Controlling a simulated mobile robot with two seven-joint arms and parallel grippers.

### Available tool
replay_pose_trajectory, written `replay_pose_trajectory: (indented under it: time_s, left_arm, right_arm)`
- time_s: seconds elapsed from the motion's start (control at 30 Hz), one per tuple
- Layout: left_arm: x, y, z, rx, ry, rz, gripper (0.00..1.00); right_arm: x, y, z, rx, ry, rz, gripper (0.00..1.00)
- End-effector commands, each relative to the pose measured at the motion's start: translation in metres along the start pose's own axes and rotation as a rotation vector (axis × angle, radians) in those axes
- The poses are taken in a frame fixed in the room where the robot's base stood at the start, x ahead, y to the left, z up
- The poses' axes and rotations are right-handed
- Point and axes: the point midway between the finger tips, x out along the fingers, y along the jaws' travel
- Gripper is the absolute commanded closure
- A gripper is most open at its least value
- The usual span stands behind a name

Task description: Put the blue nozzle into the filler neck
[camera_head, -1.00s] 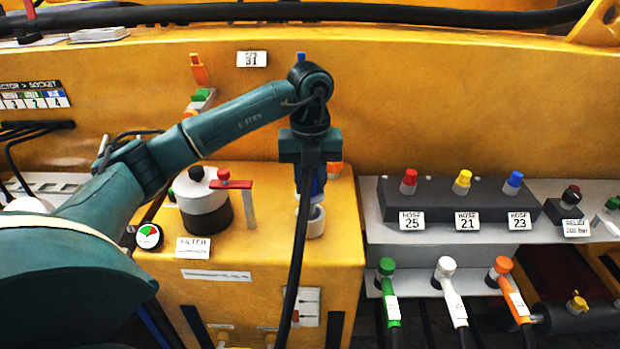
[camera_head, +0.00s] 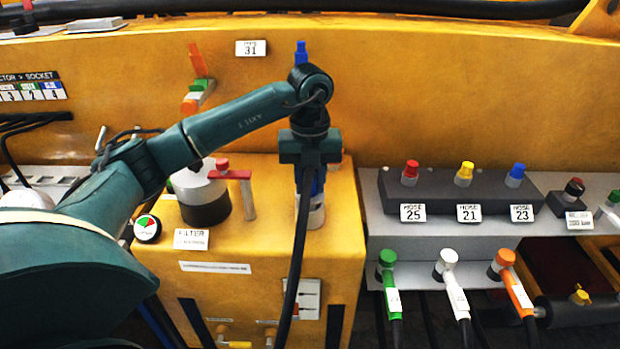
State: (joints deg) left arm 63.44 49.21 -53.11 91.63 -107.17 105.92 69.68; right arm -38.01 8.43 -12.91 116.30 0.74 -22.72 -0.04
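My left gripper (camera_head: 311,162) points down over the yellow tank block and is shut on the blue nozzle (camera_head: 318,184), with its fingers mostly hidden. A black hose (camera_head: 297,255) hangs down from the gripper in front of the nozzle. The white filler neck (camera_head: 316,216) stands on the block directly below. The nozzle's lower end meets the top of the neck in this view; I cannot tell how far inside it is. The hose covers the left part of both. My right gripper is not in view.
A white and black filter canister (camera_head: 203,195) and a red handle (camera_head: 232,175) stand left of the neck. A gauge (camera_head: 147,228) is farther left. The grey hose block (camera_head: 450,196) with red, yellow and blue caps is at the right, above green, white and orange connectors.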

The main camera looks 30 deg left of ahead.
Motion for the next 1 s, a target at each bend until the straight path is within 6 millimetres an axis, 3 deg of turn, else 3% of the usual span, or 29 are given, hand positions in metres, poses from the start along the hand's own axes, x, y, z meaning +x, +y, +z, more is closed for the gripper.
replay_pose_trajectory:
  time_s: [0.93,0.97,1.0]
  left_arm:
    - [0.025,0.0,0.0,0.0,0.0,0.0,1.0]
    - [0.024,0.0,0.0,0.0,-0.001,0.0,0.7]
    - [0.024,0.0,0.0,0.0,0.0,0.0,0.67]
  right_arm:
    - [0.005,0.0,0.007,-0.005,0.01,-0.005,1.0]
    - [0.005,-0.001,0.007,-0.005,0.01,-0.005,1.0]
    - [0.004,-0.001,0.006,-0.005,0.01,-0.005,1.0]
